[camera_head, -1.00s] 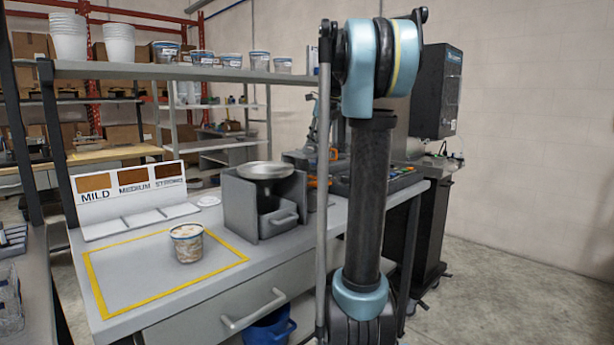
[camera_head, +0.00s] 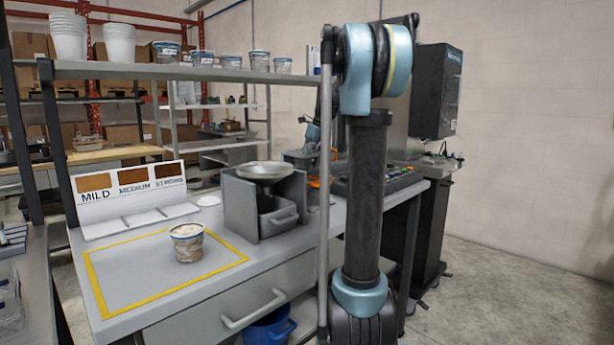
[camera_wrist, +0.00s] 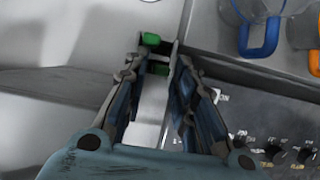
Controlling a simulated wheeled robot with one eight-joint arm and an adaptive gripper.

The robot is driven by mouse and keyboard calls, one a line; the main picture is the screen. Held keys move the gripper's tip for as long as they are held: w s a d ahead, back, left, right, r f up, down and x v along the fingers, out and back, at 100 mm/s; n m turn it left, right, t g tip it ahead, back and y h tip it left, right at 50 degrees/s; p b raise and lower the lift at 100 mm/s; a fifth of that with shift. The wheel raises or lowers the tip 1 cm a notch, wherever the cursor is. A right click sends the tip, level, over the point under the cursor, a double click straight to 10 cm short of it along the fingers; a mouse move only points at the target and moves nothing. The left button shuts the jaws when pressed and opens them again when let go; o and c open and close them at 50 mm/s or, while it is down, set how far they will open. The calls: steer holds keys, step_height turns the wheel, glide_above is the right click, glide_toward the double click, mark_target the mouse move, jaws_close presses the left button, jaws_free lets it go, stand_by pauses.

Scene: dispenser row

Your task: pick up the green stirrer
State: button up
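The rest of the stirrer is hidden or too small to make out. In the head view the stirrer cannot be made out, and my gripper is hidden behind my arm and the post.
Blue (camera_wrist: 259,38) and orange (camera_wrist: 314,62) handled items stand right of my gripper, above a dark panel with knobs (camera_wrist: 272,150). The bench holds a tub (camera_head: 187,242) inside a yellow outline and a grey unit with a metal bowl (camera_head: 265,171). A post rises beside my arm.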

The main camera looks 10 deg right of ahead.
steer(key=c, duration=0.5)
